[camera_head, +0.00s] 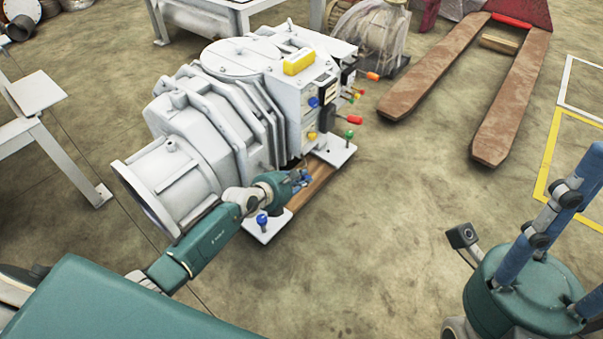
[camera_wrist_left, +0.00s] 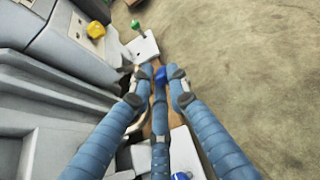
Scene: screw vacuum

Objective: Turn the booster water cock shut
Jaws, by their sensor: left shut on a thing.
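The grey vacuum pump unit (camera_head: 215,105) stands on the floor, with coloured knobs and handles on its right end. My left gripper (camera_head: 300,181) is low beside its front side, above the wooden base beam. In the left wrist view, its three blue fingers close around a small blue handle (camera_wrist_left: 160,73), which I take to be the water cock. The fingers hide most of this handle, and its turn angle cannot be told. My right gripper (camera_head: 555,205) is at the lower right, away from the pump; its fingertips are cut off by the frame.
A blue-topped bolt (camera_head: 262,220) and a green-topped one (camera_head: 349,135) stand on the base plates. A red handle (camera_head: 348,120) and a yellow knob (camera_head: 311,135) stick out nearby. A pallet jack (camera_head: 515,95) lies behind right.

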